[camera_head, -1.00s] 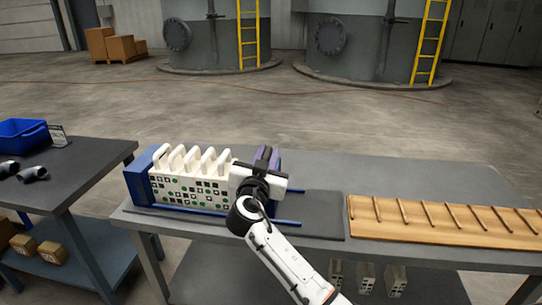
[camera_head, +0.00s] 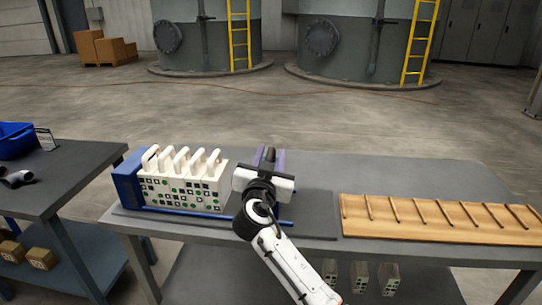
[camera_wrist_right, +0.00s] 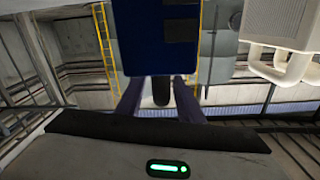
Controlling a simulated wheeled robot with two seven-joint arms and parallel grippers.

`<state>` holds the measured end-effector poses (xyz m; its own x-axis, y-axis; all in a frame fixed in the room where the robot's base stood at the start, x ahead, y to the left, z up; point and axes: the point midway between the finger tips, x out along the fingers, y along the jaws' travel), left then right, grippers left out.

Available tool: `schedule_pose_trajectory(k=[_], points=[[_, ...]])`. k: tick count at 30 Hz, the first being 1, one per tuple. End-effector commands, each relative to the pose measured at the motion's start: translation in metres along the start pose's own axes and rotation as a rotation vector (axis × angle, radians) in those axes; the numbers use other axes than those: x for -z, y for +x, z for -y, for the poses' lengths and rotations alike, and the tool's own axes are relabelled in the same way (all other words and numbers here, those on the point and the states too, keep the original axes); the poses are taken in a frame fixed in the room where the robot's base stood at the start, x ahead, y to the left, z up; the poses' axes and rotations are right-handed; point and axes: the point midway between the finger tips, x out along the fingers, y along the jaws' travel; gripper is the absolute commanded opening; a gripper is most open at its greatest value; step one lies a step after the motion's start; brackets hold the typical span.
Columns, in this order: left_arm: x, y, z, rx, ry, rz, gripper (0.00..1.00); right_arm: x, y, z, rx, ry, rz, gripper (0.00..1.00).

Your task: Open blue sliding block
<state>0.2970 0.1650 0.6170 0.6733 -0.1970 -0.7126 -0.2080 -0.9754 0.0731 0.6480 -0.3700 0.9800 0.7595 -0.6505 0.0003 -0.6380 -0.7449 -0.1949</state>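The blue sliding block (camera_wrist_right: 150,40) fills the top middle of the right wrist view, with a dark handle (camera_wrist_right: 161,92) below it. My right gripper (camera_head: 269,157) has its two purple fingers apart, one on each side of the handle. In the head view my gripper hides most of the block. The white filter plates (camera_head: 182,185) stand left of the gripper, with a gap between. My left gripper is not in view.
A fixed blue end block (camera_head: 128,183) closes the press on the left. A blue rail (camera_head: 205,213) runs along its front. A wooden rack (camera_head: 430,219) lies to the right. The grey table (camera_head: 400,173) is clear behind the gripper.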

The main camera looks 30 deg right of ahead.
Motion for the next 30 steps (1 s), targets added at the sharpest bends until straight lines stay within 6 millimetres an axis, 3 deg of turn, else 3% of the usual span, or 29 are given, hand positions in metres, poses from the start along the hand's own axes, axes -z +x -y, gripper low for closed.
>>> schedule_pose_trajectory(k=[15,21,30], points=[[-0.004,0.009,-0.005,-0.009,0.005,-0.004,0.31,-0.003,-0.088,0.0,0.0,0.002,0.004,0.34],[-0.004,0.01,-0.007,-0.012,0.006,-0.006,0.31,-0.001,-0.1,0.0,-0.001,0.002,0.002,0.34],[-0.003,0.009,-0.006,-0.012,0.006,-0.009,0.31,-0.001,-0.1,0.0,-0.001,0.001,0.002,0.34]])
